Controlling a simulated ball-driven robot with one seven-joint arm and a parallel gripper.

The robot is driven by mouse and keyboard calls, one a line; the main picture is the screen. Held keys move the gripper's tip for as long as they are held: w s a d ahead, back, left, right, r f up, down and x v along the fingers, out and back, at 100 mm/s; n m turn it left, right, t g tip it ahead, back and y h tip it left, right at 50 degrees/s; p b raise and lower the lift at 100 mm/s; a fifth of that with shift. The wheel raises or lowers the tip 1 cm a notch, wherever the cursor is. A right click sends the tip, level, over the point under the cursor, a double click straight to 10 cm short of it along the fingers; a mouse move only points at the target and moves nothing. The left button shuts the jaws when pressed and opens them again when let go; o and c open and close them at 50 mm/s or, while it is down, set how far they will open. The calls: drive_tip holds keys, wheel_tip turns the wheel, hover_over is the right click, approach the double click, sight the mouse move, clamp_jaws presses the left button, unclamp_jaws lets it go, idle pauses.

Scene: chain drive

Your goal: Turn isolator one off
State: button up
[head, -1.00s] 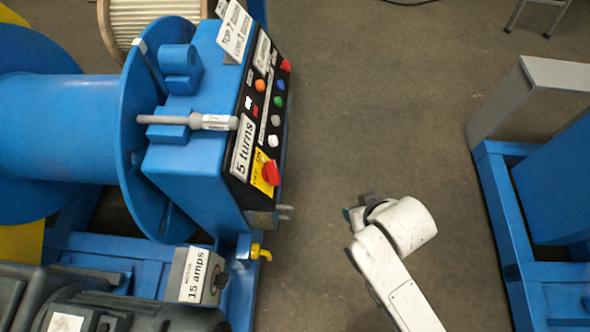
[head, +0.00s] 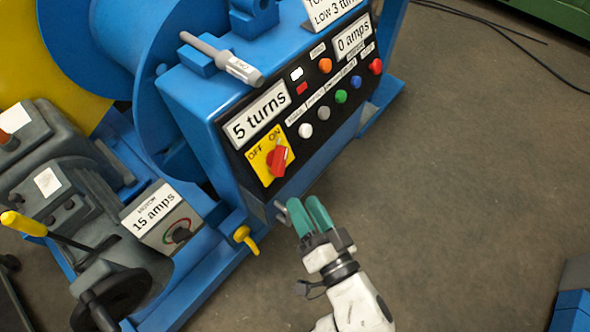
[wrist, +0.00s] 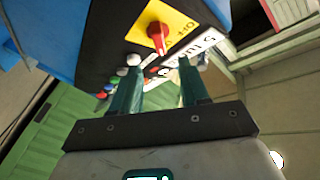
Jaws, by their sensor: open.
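A red rotary knob (head: 278,159) sits on a yellow plate (head: 258,166) marked OFF and ON, at the lower left of a black control panel. Its handle appears to lean toward the ON side. No "isolator one" label is readable. My gripper (head: 305,206) is open and empty, with two teal fingers. It is below and right of the knob, clear of it. In the wrist view the red knob (wrist: 156,36) and yellow plate (wrist: 178,23) are ahead, beyond and above the gap between my fingertips (wrist: 160,70).
The panel has several coloured buttons, including a green one (head: 341,96), and a "5 turns" display (head: 258,115). A motor box (head: 162,216) reading 15 amps has another knob. A yellow lever (head: 243,236) projects below the panel.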

sight(283, 165)
drive_tip(key=b+x, duration=0.1)
drive_tip(key=x, duration=0.9)
drive_tip(key=shift+w+b, duration=0.1)
drive_tip(key=shift+b, duration=0.3)
drive_tip(key=shift+c, duration=0.4)
clamp_jaws()
